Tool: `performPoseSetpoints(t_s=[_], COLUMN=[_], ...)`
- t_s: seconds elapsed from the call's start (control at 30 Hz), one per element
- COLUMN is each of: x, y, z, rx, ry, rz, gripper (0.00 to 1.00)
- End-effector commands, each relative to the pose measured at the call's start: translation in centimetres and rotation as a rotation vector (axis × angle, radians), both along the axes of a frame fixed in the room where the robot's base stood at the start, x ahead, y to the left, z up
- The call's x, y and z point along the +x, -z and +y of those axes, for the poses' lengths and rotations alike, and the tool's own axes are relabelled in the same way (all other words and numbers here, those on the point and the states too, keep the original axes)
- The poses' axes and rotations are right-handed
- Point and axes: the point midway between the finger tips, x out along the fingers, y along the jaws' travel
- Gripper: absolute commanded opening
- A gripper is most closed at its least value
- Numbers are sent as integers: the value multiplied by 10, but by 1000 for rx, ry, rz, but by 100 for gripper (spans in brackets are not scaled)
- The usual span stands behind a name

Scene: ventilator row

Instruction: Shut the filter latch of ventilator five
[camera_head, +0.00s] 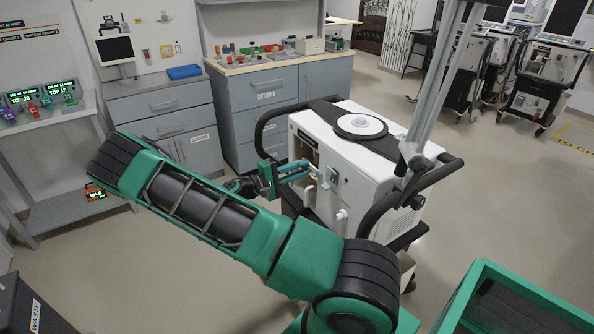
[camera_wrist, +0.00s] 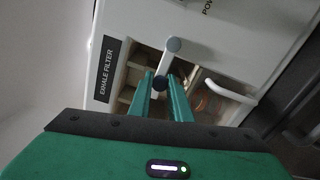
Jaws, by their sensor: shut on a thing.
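The ventilator (camera_head: 372,150) is a white box on a wheeled cart, its front facing my arm. In the wrist view, a black EXHALE FILTER label (camera_wrist: 105,68) sits beside an open recess with tan inner parts. A latch lever (camera_wrist: 167,62) with a grey round end stands across this recess. My green gripper (camera_wrist: 162,84) has its fingertips around the lever's dark lower end and is shut on it. In the head view, my gripper (camera_head: 308,170) reaches the ventilator's front; the lever is too small to make out there. Whether this is ventilator five cannot be read.
A white curved handle (camera_wrist: 232,91) is right of the fingers. Black bars (camera_head: 418,195) and a grey pole (camera_head: 440,75) flank the ventilator. A green-rimmed bin (camera_head: 482,268) is at the lower right. A grey cabinet (camera_head: 265,100) stands behind. Other ventilators (camera_head: 545,75) stand far right.

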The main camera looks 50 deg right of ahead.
Motion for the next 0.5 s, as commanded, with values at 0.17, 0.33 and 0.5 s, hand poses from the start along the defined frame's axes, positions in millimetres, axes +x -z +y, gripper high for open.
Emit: performPoseSetpoints(t_s=[0.17,0.33,0.5], x=[1,0,1], y=[3,2,2], z=[1,0,3], rx=[7,5,4], ry=[-3,-1,-1], rz=[1,0,0], gripper=[36,36,36])
